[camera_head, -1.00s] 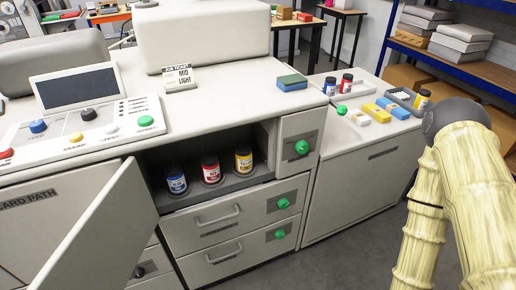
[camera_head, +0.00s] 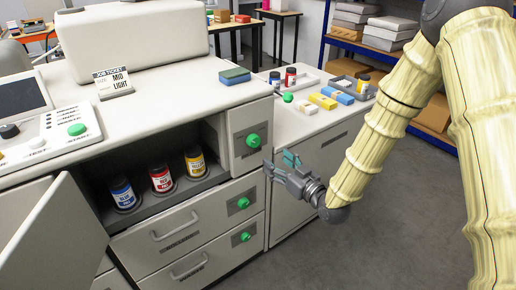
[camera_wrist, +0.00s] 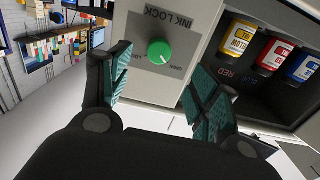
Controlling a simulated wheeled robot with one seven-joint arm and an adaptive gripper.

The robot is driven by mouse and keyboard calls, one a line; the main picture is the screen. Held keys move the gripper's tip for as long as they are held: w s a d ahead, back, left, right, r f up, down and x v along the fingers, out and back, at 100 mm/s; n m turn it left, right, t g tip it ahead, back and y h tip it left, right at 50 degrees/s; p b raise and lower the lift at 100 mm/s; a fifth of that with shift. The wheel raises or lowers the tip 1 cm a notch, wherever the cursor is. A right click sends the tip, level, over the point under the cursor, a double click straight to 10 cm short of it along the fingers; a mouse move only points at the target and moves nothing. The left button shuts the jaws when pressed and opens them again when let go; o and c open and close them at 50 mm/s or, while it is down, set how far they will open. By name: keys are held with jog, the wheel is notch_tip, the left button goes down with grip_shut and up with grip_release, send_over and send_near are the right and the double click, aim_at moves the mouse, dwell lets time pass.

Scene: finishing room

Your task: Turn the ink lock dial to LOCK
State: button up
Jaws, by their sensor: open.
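The ink lock dial (camera_head: 252,140) is a green knob on a grey plate at the upper right of the open ink bay. In the wrist view the dial (camera_wrist: 160,52) has a white pointer mark and sits under the words INK LOCK, seen upside down. My gripper (camera_head: 279,165) is open and empty, just right of and slightly below the dial in the head view. In the wrist view its teal-padded fingers (camera_wrist: 163,88) stand either side of the dial's line, apart from it.
Blue, red and yellow ink jars (camera_head: 161,179) stand in the open bay to the left. Two drawers (camera_head: 183,228) with green knobs (camera_head: 243,203) lie below. An open door panel (camera_head: 52,240) juts out at lower left. A side counter (camera_head: 312,122) holds small items.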

aim_at(256, 143)
jog(key=x, duration=0.3)
jog(key=p+x, duration=0.1)
jog(key=x, duration=0.7)
jog(key=shift+r+p, duration=0.4)
jog(key=c, duration=1)
